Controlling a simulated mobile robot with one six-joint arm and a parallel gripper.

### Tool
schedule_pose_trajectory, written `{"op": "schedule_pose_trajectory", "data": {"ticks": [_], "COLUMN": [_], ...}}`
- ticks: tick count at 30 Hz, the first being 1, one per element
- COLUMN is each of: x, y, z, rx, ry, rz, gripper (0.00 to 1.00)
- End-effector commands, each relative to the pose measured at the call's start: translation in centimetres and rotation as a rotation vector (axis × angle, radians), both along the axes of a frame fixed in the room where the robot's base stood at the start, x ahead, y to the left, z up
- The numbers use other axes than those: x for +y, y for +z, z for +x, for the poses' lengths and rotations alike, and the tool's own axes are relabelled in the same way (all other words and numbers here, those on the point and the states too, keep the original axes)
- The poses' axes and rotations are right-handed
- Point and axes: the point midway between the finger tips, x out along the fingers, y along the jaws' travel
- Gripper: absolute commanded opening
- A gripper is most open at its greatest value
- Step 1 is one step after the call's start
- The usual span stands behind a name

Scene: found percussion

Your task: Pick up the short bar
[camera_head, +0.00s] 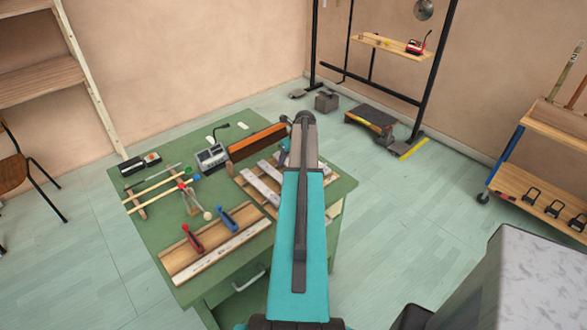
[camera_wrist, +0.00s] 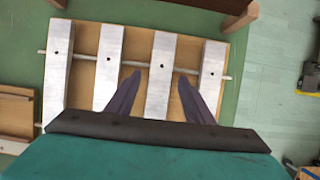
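Several pale metal bars lie side by side across a wooden board, getting shorter towards the right in the wrist view. The rightmost one looks like the short bar (camera_wrist: 212,62); I cannot pick it out behind my arm in the head view. My gripper (camera_wrist: 159,76) is open and empty. Its dark fingers lie on either side of the neighbouring bar (camera_wrist: 161,65), third from the left, with the right fingertip in the gap before the short bar. I cannot tell how far above the bars the fingertips are. My arm hides most of the gripper in the head view.
The board (camera_wrist: 187,52) has a thin rod (camera_wrist: 85,57) running across it under the bars. It sits on the green table (camera_head: 150,232). An orange-brown block (camera_head: 257,141), a grey device (camera_head: 211,158) and a board with red and blue clamps (camera_head: 215,247) are nearby.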

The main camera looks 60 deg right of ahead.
Motion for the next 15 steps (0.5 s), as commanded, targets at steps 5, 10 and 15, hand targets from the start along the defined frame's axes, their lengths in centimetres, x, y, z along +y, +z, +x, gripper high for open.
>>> {"op": "schedule_pose_trajectory", "data": {"ticks": [5,10,15], "x": [0.0,0.01,0.01], "y": [0.02,0.06,0.07], "z": [0.02,0.04,0.04], "rx": [0.0,-0.001,-0.001], "ry": [0.0,0.0,0.0], "rz": [0.0,0.0,0.0], "gripper": [0.16,0.0,0.0]}}
